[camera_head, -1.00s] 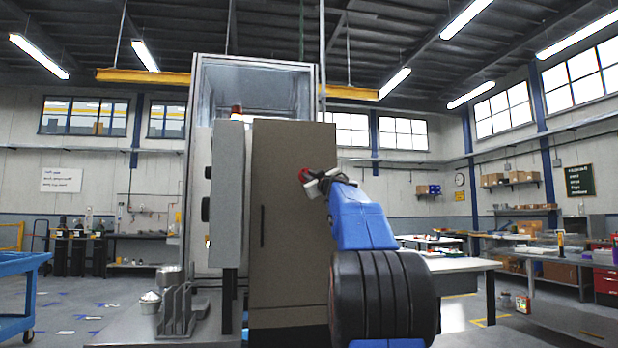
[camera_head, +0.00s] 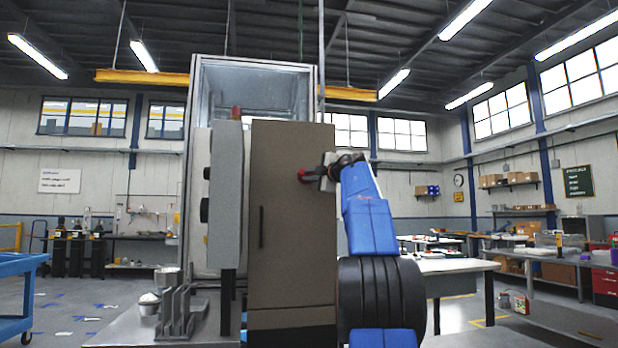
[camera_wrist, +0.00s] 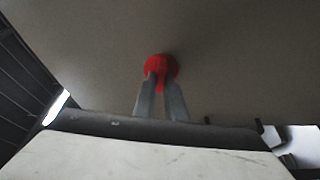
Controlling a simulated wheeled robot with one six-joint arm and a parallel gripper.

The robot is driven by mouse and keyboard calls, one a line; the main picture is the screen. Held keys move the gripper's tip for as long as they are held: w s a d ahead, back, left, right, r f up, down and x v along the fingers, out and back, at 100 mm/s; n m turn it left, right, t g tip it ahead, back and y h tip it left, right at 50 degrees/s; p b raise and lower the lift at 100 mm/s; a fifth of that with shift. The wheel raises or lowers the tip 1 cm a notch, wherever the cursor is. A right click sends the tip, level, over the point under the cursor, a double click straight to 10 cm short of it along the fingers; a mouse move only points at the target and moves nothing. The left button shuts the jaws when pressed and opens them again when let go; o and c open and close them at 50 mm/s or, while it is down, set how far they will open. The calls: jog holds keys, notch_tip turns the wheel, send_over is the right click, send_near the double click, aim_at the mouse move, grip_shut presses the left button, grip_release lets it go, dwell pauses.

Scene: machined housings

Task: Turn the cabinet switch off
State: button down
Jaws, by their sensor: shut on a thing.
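The cabinet (camera_head: 285,230) is a tall grey-brown box in the middle of the head view. Its switch is a red knob (camera_head: 303,175) near the upper right of that side face; it also shows as a red round shape in the wrist view (camera_wrist: 160,66). My gripper (camera_head: 316,174) reaches it from the right, at the end of my blue arm. In the wrist view the two grey fingers (camera_wrist: 162,90) are close together with their tips on the red knob. They partly cover it, so its markings and exact angle cannot be made out.
A grey panel box (camera_head: 225,195) stands left of the cabinet, before a glass-walled machine (camera_head: 255,90). A metal bench with grey fixtures (camera_head: 180,310) is at lower left. A blue cart (camera_head: 20,270) is far left. A white-topped table (camera_head: 455,265) stands behind my arm at right.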

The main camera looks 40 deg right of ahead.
jog(key=shift+n+g, duration=0.3)
jog(key=shift+n, duration=0.5)
jog(key=c, duration=1.8)
grip_release()
jog(key=shift+w+a, duration=0.1)
jog(key=s+a, duration=0.2)
jog(key=s, duration=1.5)
jog(key=shift+a, duration=0.3)
jog(key=shift+s, duration=0.1)
